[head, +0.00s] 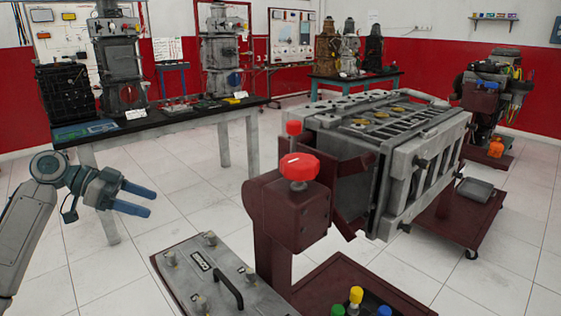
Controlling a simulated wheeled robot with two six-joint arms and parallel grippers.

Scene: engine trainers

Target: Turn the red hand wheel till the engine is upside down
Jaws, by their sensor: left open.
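The red hand wheel (299,167) sits on top of a dark red gearbox (288,212) on the stand, near the middle of the head view. The grey engine block (390,150) is mounted on the stand to the right of the gearbox. Its top face with several holes and yellowish round parts faces up, slightly tilted. A second, smaller red knob (293,129) shows behind the wheel. My left gripper (146,201) is open and empty, its blue fingers pointing right, well left of the wheel and apart from it. My right gripper does not show.
A metal box with a black handle (228,285) lies low in front of the stand. A dark red tray (345,290) holds bottles with coloured caps. A long black-topped table (170,120) with engine parts stands at the back left. Floor between my left gripper and the stand is clear.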

